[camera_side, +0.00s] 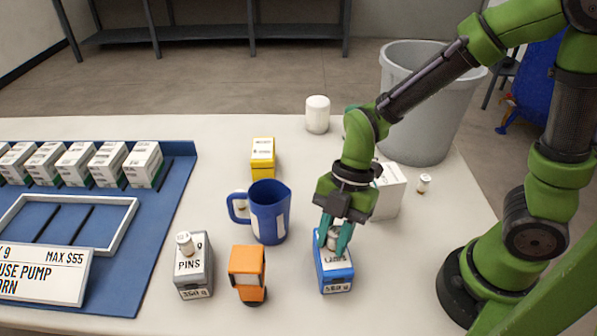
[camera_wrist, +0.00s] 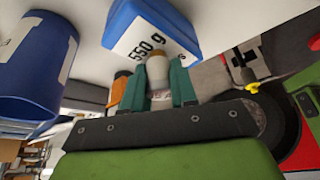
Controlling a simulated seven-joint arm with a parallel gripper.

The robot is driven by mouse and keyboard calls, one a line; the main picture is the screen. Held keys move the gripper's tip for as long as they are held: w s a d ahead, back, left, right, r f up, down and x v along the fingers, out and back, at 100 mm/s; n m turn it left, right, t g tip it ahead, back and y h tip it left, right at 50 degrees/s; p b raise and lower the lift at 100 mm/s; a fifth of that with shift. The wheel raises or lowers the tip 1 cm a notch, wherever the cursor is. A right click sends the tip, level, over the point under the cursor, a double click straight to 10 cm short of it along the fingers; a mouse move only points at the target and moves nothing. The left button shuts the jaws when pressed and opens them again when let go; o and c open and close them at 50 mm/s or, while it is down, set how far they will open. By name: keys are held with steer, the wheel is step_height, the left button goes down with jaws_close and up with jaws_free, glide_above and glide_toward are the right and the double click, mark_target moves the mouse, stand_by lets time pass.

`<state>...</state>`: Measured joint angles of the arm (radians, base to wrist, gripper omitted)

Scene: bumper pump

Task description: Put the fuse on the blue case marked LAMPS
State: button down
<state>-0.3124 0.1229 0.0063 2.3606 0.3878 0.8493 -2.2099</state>
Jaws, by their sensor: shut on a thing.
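The blue case marked LAMPS (camera_side: 336,278) stands on the white table, directly below my gripper (camera_side: 336,240). It also shows in the wrist view (camera_wrist: 150,32) with a "550 g" label. My gripper's teal fingers are shut on a small fuse with a pale body (camera_side: 332,238), which also shows between the fingers in the wrist view (camera_wrist: 158,75). The fuse is upright over the top of the blue case. The fingers partly hide it, and I cannot tell whether its base touches the case.
A grey PINS case (camera_side: 193,275) carries a similar small cylinder (camera_side: 185,243). An orange object (camera_side: 248,268), a blue mug (camera_side: 268,213), a yellow box (camera_side: 262,157) and a white box (camera_side: 388,192) stand nearby. Another small cylinder (camera_side: 424,183) is at right. A blue tray (camera_side: 130,285) fills the left.

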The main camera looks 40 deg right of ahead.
steer(key=c, duration=0.9)
jaws_free()
steer(key=shift+r, duration=0.1)
steer(key=d+r+m+t, duration=0.2)
steer(key=d+r+m, duration=0.2)
steer(key=m, duration=0.4)
steer(key=d+r+m+t+h, duration=0.1)
steer(key=d+r+m+t, duration=0.2)
steer(key=r+m, duration=0.4)
steer(key=d+r+m+t+h, duration=0.1)
steer(key=d+r+m+t, duration=0.2)
steer(key=m, duration=0.7)
steer(key=shift+s+d+r, duration=0.2)
steer(key=shift+d+r, duration=0.45)
steer(key=shift+d, duration=0.1)
steer(key=shift+s+d+r, duration=0.2)
steer(key=shift+d+r, duration=0.45)
steer(key=shift+d, duration=0.05)
